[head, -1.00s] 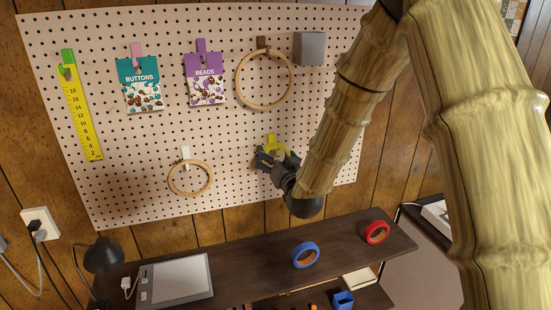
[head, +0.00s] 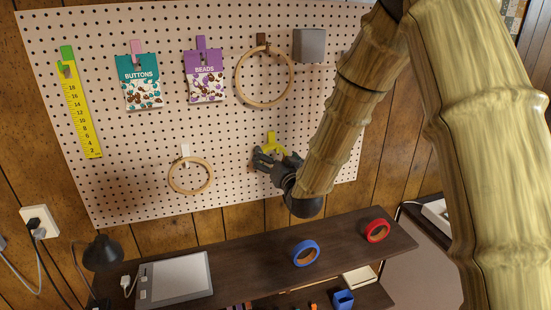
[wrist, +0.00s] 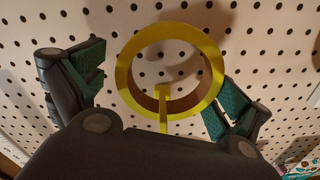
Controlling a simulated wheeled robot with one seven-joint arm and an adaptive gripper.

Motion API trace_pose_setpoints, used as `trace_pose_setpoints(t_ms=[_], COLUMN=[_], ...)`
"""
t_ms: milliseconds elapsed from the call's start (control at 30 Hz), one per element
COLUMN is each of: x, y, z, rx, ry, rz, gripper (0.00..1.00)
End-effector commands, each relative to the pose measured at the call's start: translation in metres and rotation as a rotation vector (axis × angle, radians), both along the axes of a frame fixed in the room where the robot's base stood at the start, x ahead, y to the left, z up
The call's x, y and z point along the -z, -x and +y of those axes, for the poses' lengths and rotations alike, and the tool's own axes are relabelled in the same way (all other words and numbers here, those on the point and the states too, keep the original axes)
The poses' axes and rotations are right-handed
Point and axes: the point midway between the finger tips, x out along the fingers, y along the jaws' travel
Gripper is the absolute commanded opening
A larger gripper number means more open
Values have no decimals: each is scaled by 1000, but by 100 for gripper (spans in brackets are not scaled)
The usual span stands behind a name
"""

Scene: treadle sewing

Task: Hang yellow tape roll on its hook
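The yellow tape roll (wrist: 125,72) is a ring with a brown inner core, in front of the pegboard in the wrist view. The yellow hook (wrist: 163,113) crosses the ring's rim, and its tip lies within the ring's opening; the roll appears to hang on it. My gripper (wrist: 157,88) is open in the wrist view, with one finger on each side of the roll. A gap shows at the left finger; contact at the right finger is unclear.
The pegboard (head: 120,190) also holds a yellow ruler (head: 78,115), buttons and beads packets, a large hoop (head: 240,90) and a small hoop (head: 172,187). Blue tape (head: 297,257) and red tape (head: 371,237) stand on the dark shelf below.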

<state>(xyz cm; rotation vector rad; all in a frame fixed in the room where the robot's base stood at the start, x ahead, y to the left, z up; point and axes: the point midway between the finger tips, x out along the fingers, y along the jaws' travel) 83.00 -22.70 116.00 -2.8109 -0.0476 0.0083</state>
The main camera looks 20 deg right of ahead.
Motion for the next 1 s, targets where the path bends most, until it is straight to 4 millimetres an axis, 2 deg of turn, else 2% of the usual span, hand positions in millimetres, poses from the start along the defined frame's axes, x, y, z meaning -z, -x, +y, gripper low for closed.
trace_pose_setpoints(t_ms=[233,367,800,1000], x=[0,0,0,0], y=[2,11,87,111], z=[0,-1,-3,-5], rx=[0,0,-1,0], ry=[0,0,0,-1], rz=[0,0,2,0], gripper=[100,100,100,100])
